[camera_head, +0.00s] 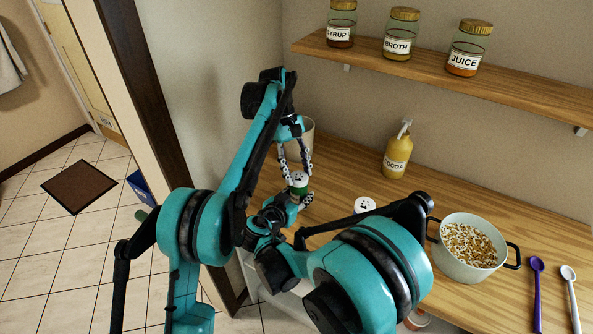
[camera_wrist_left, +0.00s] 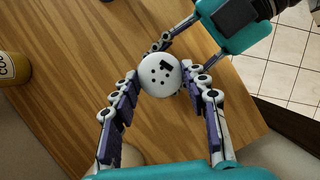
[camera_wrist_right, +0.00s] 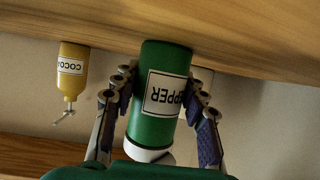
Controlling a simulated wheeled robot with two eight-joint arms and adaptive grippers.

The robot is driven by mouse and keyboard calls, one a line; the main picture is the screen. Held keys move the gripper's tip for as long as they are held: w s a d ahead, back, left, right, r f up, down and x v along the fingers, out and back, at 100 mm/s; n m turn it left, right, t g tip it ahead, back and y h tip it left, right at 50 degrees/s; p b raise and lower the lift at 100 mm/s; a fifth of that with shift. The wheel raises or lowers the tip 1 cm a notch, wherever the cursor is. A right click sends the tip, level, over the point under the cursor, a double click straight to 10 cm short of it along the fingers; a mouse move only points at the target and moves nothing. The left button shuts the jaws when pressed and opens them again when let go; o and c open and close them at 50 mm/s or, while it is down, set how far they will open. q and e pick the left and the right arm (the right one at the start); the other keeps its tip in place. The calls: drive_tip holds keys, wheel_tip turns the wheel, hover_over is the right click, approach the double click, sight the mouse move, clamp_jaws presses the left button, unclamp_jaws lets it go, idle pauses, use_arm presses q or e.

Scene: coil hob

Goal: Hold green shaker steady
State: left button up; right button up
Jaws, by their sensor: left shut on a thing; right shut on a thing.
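In the left wrist view the cap (camera_wrist_left: 160,76) sits between the fingers of my left gripper (camera_wrist_left: 159,72), which reaches down from above and is shut on the shaker's top. My right gripper (camera_wrist_right: 160,78) is shut on the shaker's green body (camera_wrist_right: 160,110), with a finger on each side of its partly hidden "PEPPER" label. In the head view, my left gripper (camera_head: 298,172) is above my right gripper (camera_head: 290,202), which partly hides the lower body.
A white-topped shaker (camera_head: 365,204) stands to the right, partly hidden by my arm. A yellow cocoa bottle (camera_head: 397,156) is behind, a pot of popcorn-like pieces (camera_head: 466,250) farther right, and a pale container (camera_head: 304,130) behind my left gripper. Jars sit on the shelf (camera_head: 430,72).

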use_arm(q)
drive_tip(key=m, duration=0.2)
drive_tip(key=m+y, duration=0.1)
drive_tip(key=shift+w+d+m+g, duration=0.1)
drive_tip(key=shift+d+m+g, duration=0.05)
drive_tip(key=shift+m+g, duration=0.2)
drive_tip(key=shift+d+m+y, duration=0.1)
drive_tip(key=shift+m+y, duration=0.8)
drive_tip(key=shift+m, duration=0.85)
drive_tip(key=o, duration=1.2)
drive_tip(key=shift+c, duration=0.2)
